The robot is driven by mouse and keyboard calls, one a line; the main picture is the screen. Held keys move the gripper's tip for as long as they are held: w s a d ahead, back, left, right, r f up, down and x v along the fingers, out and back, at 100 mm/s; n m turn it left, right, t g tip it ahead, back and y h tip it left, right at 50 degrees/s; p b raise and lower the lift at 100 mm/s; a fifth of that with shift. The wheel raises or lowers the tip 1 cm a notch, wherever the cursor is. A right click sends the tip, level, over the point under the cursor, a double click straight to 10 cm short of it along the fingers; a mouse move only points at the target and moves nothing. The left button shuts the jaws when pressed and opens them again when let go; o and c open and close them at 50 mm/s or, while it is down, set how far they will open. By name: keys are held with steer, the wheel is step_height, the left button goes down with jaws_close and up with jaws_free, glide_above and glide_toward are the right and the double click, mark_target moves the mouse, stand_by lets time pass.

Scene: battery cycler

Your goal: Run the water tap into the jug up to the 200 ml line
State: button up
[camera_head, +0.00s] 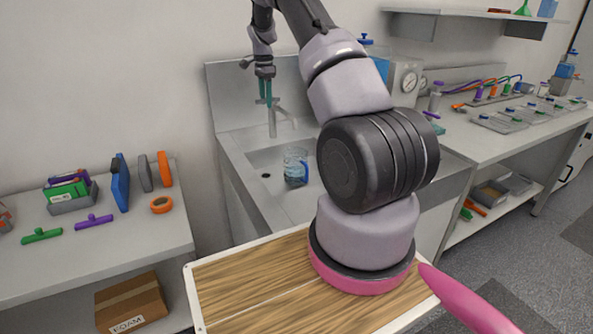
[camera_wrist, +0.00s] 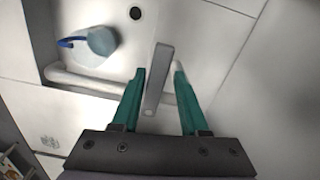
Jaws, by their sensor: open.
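The jug (camera_head: 295,166) is clear and blue-tinted with a blue handle, and stands upright in the sink basin. It also shows at upper left in the wrist view (camera_wrist: 97,43). Its water level and marks are too small to read. The grey tap (camera_head: 272,122) stands behind the basin, its spout reaching right toward the jug. In the wrist view a flat grey tap lever (camera_wrist: 158,78) lies between my fingers, over the pale spout (camera_wrist: 95,84). My gripper (camera_head: 265,93), with green fingers, is open above the tap (camera_wrist: 159,75), with gaps beside the lever. I see no water stream.
The steel sink (camera_head: 258,158) has a raised back panel close behind the tap. A drain hole (camera_wrist: 135,13) shows beside the jug. A left table (camera_head: 120,250) holds tools, and a right bench (camera_head: 510,140) holds trays and cables. My arm hides part of the sink.

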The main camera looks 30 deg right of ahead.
steer(key=shift+w+r, duration=0.15)
steer(key=shift+r, duration=3.6)
steer(key=s+a+r+n+t+y, duration=0.1)
steer(key=s+a+r+n+t, duration=0.15)
steer(key=s+r, duration=0.65)
steer(key=s+a+r+n+t+y, duration=0.1)
steer(key=s+a+r+n, duration=0.25)
steer(key=s+r, duration=0.6)
steer(key=s+a+n+t, duration=0.2)
steer(key=s+a+n, duration=0.1)
steer(key=s, duration=0.9)
steer(key=s+a+n+t, duration=0.1)
steer(key=s+a+n, duration=0.2)
steer(key=s, duration=1)
steer(key=shift+s+a+t, duration=0.3)
steer(key=shift+a+t, duration=0.05)
steer(key=shift+a, duration=0.5)
